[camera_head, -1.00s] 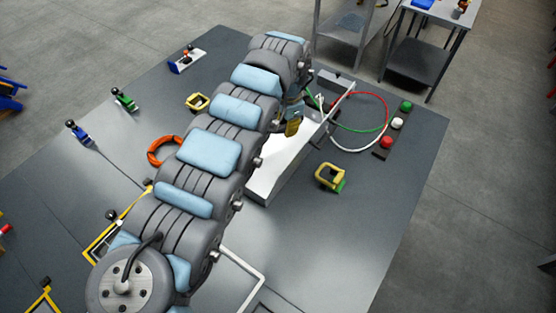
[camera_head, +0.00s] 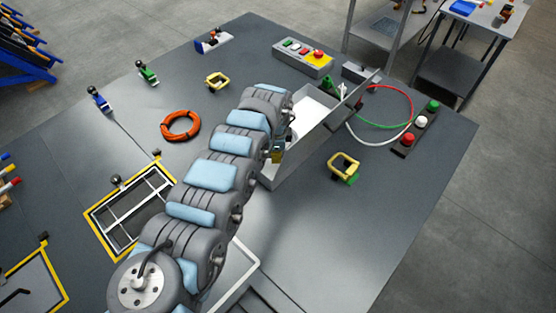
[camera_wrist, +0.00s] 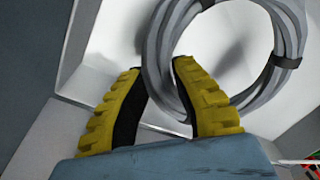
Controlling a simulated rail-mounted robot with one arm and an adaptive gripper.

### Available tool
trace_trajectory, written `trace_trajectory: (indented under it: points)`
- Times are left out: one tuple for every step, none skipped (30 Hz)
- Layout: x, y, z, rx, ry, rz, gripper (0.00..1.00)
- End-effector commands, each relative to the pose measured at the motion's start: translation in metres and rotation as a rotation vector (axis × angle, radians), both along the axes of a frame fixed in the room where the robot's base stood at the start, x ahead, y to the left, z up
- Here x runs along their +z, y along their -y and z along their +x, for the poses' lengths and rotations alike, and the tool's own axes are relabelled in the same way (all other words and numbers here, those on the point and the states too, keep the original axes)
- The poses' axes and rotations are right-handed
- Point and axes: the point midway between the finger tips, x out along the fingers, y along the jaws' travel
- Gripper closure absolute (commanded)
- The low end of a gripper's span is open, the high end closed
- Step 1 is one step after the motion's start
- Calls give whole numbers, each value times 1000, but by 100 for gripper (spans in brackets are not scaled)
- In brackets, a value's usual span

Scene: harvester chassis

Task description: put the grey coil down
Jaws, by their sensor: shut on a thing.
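The grey coil (camera_wrist: 166,38) is a ring of cable with dark ties, close up in the wrist view. My gripper (camera_wrist: 157,66) has two yellow ribbed fingers with black inner faces, and they are shut on the left side of the coil. The coil hangs over a white surface with raised walls. My arm hides part of the box and most of the coil there.
An orange coil (camera_head: 180,126) lies left of my arm. A yellow-edged opening (camera_head: 127,207) is in the deck. A yellow handle (camera_head: 344,167) and red, white and green caps (camera_head: 421,121) stand to the right. A button panel (camera_head: 303,57) is behind the box.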

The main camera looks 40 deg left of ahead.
Motion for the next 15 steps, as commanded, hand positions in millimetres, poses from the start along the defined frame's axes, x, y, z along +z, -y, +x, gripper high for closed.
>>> trace_trajectory:
  points:
    - [-6,0,1,0,1,0,100]
    - [-8,-1,1,1,2,1,100]
    - [-11,-1,1,1,2,1,100]
    - [-12,-1,1,1,3,1,100]
    - [-14,-1,1,0,3,1,100]
    - [-17,0,1,-1,2,1,100]
    - [-20,0,1,-1,2,1,100]
    - [-24,1,1,-1,1,1,100]
    - [-30,0,1,0,1,1,100]
    - [-35,0,0,1,0,0,100]
    - [-39,0,0,1,-1,-1,100]
    - [-44,1,0,0,-1,-1,100]
    - [-46,1,0,0,-1,-1,100]
    - [-48,1,0,1,-1,-1,100]
    - [-48,0,0,1,-1,0,100]
